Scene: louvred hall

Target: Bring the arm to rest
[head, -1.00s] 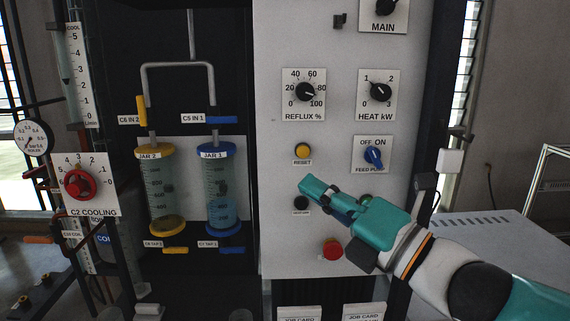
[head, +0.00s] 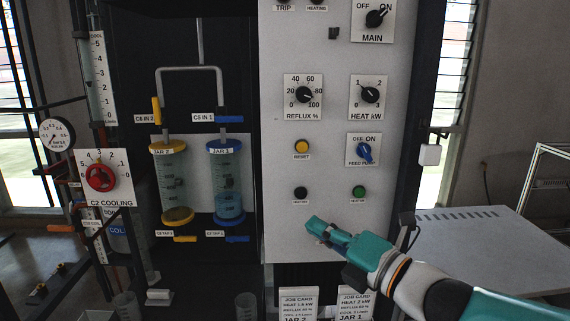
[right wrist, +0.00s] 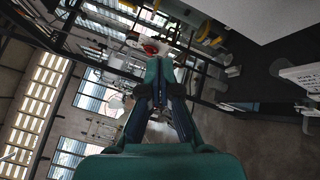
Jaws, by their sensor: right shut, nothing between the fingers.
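My right gripper (head: 330,232) is teal and comes in from the lower right in the head view. It is shut and empty, in front of the lower part of the white control panel (head: 285,160). In the right wrist view its fingers (right wrist: 158,85) meet at the tips with nothing between them. The red button low on the panel is hidden behind the gripper. My left gripper is not in view.
The panel carries the REFLUX knob (head: 304,95), HEAT knob (head: 370,95), blue feed pump switch (head: 364,152) and green button (head: 358,192). Jar 2 (head: 172,185) and Jar 1 (head: 228,180) stand left. Job cards (head: 298,303) sit below. A grey table (head: 470,245) is right.

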